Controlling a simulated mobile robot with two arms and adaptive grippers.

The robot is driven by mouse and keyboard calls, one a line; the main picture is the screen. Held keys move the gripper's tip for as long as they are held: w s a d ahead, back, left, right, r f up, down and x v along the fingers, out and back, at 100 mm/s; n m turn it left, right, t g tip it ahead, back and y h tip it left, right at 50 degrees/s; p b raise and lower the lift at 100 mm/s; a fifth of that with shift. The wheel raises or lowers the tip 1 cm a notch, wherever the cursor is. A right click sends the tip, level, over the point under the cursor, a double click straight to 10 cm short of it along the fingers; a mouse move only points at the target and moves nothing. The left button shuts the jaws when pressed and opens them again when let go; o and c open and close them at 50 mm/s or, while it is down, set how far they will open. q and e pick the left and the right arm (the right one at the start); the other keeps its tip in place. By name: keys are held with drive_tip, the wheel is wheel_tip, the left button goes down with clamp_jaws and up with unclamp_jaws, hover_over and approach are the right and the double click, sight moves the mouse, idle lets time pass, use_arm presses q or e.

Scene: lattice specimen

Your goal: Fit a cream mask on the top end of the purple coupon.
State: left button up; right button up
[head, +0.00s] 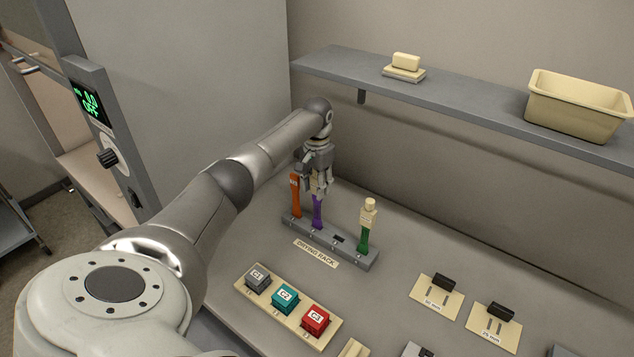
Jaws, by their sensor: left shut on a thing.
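The purple coupon (317,213) stands upright in the grey drying rack (364,258), between an orange coupon and a green one. My left gripper (318,190) points down right over its top end and is shut on a small cream piece, apparently a cream mask, mostly hidden by the fingers. The mask is at the coupon's top; I cannot tell how far it is seated. Another cream mask (369,211) sits on top of the green coupon (364,239). My right gripper is not in view.
The orange coupon (295,197) stands close left of my gripper. In front lie a board with grey, teal and red blocks (285,297), and two cream plates with black pieces (437,296). A shelf (470,99) behind bears a cream bin (577,108) and a cream block (406,61).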

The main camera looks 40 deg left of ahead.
use_arm(q)
drive_tip(key=shift+f, duration=0.3)
drive_tip(key=shift+f+b, duration=0.45)
drive_tip(key=shift+f, duration=0.65)
drive_tip(key=o, duration=1)
drive_tip(key=o, duration=0.5)
drive_tip(key=shift+r, duration=0.2)
